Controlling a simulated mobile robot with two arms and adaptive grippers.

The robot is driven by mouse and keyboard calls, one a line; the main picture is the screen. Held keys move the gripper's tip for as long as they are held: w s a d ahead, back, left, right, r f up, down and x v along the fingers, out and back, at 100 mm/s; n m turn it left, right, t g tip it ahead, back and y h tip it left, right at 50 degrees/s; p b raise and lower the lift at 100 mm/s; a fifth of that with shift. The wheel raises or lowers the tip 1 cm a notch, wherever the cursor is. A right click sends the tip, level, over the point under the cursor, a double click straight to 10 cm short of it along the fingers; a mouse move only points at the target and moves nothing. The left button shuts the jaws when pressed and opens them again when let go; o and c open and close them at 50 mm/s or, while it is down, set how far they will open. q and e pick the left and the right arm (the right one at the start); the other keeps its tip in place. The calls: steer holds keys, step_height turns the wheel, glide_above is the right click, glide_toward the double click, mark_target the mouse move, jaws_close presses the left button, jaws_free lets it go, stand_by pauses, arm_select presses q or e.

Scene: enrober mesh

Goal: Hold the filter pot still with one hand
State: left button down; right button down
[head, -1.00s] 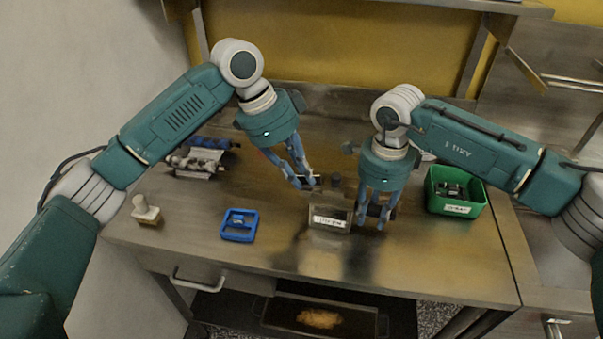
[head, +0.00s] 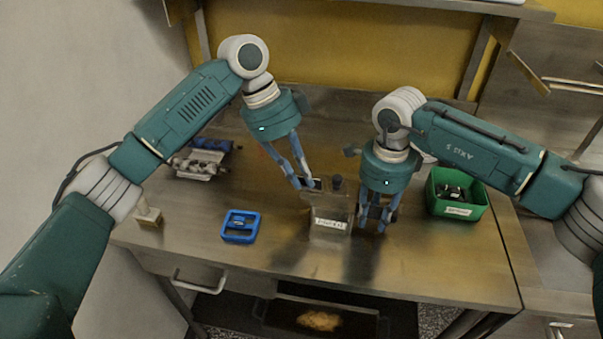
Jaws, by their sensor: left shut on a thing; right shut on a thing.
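The filter pot appears to be the grey metal box with a white label (head: 329,226), near the middle of the bench. My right gripper (head: 376,214) points down at its right side and is shut; its fingers partly cover a dark part there, which looks like the pot's handle. My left gripper (head: 309,185) reaches down to the pot's upper left edge. It is shut on a small dark and pale piece (head: 317,184), only partly visible. A dark round knob (head: 337,182) shows just behind the pot's top.
A blue frame (head: 239,226) lies left of the pot. A pale block with a post (head: 149,216) is at the left edge. Rollers (head: 203,160) lie at the back left. A green bin (head: 458,209) with dark parts stands right. The front bench is clear.

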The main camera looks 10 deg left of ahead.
arm_select(q)
steer(key=c, duration=1.9)
jaws_free()
steer(key=shift+c, duration=0.2)
steer(key=shift+r, duration=0.1)
steer(key=v, duration=1.2)
arm_select(e)
steer(key=c, duration=1.3)
jaws_free()
arm_select(q)
steer(key=shift+d, duration=0.1)
